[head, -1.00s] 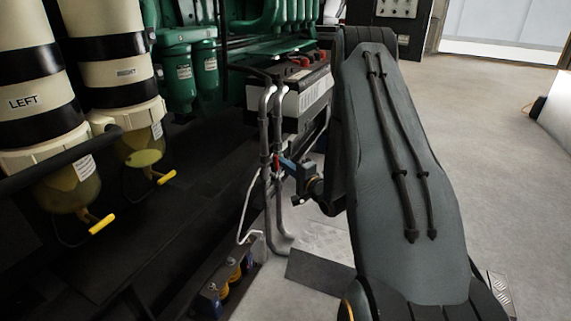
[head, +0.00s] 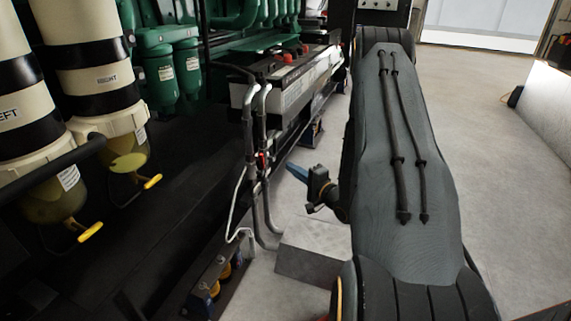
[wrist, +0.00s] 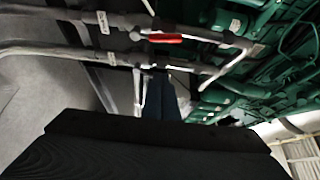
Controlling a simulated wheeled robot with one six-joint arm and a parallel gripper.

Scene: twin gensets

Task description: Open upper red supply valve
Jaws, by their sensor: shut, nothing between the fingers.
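The red valve handle (head: 262,160) is on one of two grey upright pipes left of my arm. In the wrist view the red handle (wrist: 165,38) lies roughly in line with its pipe, just beyond my fingertips. My gripper (head: 293,169) is shut and empty, its blue fingers pointing left towards the pipes. A clear gap separates it from the handle in the head view. In the wrist view the dark fingers of my gripper (wrist: 160,85) are together below the handle. Only one red handle can be made out.
The second pipe (wrist: 50,50) runs alongside. A battery box (head: 290,90) with red terminals stands behind the pipes. Green engine parts (head: 180,65) and two cream filter housings (head: 110,130) are at left. Grey floor (head: 490,130) is open at right.

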